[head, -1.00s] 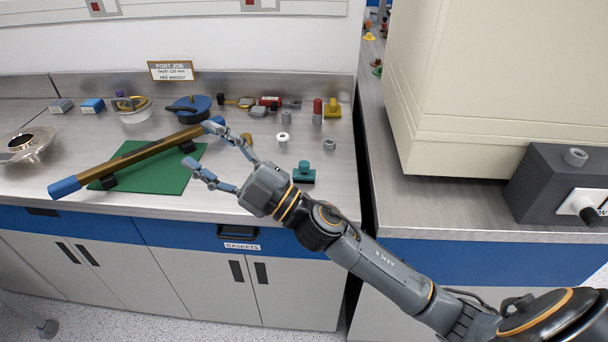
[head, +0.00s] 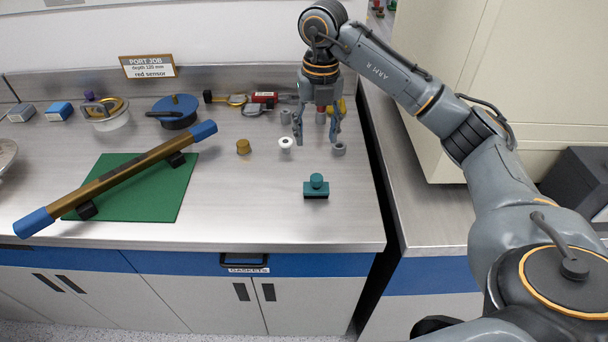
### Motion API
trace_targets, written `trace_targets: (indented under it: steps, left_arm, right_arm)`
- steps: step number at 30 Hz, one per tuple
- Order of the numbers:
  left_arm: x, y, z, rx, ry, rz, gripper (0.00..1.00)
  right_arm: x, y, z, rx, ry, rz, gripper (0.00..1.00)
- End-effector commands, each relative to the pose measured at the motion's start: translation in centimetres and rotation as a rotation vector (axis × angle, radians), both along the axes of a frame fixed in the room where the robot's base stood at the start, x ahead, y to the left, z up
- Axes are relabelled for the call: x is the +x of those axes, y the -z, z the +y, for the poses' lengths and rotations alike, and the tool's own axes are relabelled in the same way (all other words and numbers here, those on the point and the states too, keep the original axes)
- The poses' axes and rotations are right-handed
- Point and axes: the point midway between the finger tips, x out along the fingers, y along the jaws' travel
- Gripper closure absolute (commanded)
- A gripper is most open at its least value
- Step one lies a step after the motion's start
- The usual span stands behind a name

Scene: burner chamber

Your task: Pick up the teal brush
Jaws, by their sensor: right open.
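The teal brush (head: 316,187) stands upright on the steel counter, right of the green mat. It has a round teal knob, a teal block and a dark underside. My right gripper (head: 318,140) is open, fingers pointing down, above and behind the brush in the picture. Nothing is between its fingers that I can see as held. The brush is fully visible and apart from the gripper. My left gripper is not in view.
A brass tube with blue ends (head: 120,178) lies across supports on the green mat (head: 170,205). A white-topped piece (head: 285,143), a brass knob (head: 243,146) and a grey nut (head: 339,149) stand near the gripper. The counter (head: 260,215) in front is clear.

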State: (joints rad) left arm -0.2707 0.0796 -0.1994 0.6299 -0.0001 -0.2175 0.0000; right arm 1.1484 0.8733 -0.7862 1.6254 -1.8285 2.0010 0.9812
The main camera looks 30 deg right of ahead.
Motion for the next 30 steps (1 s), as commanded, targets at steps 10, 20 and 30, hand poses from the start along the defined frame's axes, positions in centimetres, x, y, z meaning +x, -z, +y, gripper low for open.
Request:
trace_targets:
  steps: [10, 20, 30]
  left_arm:
    - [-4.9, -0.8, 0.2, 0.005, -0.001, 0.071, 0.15]
    - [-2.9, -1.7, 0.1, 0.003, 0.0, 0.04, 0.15]
    - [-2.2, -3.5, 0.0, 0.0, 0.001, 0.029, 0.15]
  right_arm:
    - [-0.2, 6.0, 0.0, -0.005, 0.002, 0.01, 0.44]
    - [-0.2, 9.0, 0.1, -0.003, -0.001, 0.008, 0.44]
    - [-0.2, 13.3, 0.2, -0.002, -0.001, 0.005, 0.44]
